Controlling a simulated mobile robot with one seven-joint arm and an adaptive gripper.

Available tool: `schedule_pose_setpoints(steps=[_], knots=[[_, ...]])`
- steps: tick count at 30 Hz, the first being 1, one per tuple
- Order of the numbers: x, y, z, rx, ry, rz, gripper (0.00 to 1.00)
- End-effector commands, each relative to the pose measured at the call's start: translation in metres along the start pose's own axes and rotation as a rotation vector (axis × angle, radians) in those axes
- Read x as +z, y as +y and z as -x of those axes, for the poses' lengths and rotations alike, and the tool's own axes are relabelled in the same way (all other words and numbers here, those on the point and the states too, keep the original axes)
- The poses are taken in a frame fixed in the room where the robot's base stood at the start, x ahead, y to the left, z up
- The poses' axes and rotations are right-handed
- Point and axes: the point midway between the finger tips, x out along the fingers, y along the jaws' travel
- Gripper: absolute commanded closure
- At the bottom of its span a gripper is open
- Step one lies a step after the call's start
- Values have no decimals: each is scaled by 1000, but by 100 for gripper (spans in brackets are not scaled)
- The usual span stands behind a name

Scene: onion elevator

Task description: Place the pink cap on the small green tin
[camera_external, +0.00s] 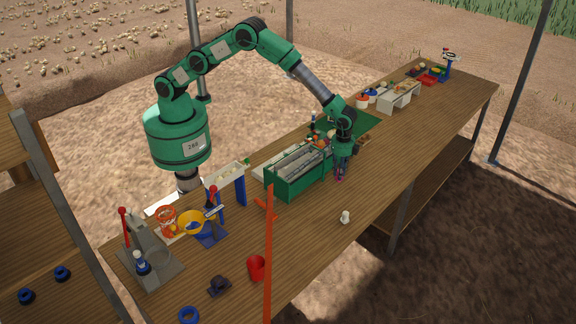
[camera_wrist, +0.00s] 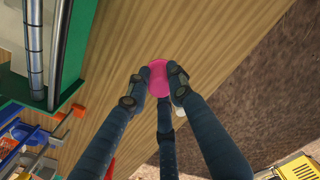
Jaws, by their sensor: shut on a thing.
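My gripper (camera_external: 341,170) points down over the near side of the long wooden table, just right of the green roller box. In the wrist view its dark fingers (camera_wrist: 159,85) are closed around the round pink cap (camera_wrist: 158,72). The cap's pink top shows between the fingertips; its sides are partly hidden by them. In the external view only a small purple-pink patch shows at the fingertips. I cannot tell whether the cap is touching the tabletop. I cannot make out the small green tin in either view.
The green roller box (camera_external: 286,186) stands close left of my gripper. A small white object (camera_external: 345,217) lies nearer the table's front edge. An upright orange post (camera_external: 268,255) and a red cup (camera_external: 257,268) stand front left. Bare tabletop (camera_external: 310,225) lies between.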

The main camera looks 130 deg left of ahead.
Motion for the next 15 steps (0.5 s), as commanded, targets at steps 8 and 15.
schedule_pose_setpoints(steps=[8, 15], knots=[[-1, -1, 54, -3, 3, 0, 100], [-1, 0, 100, -2, 2, 0, 100]])
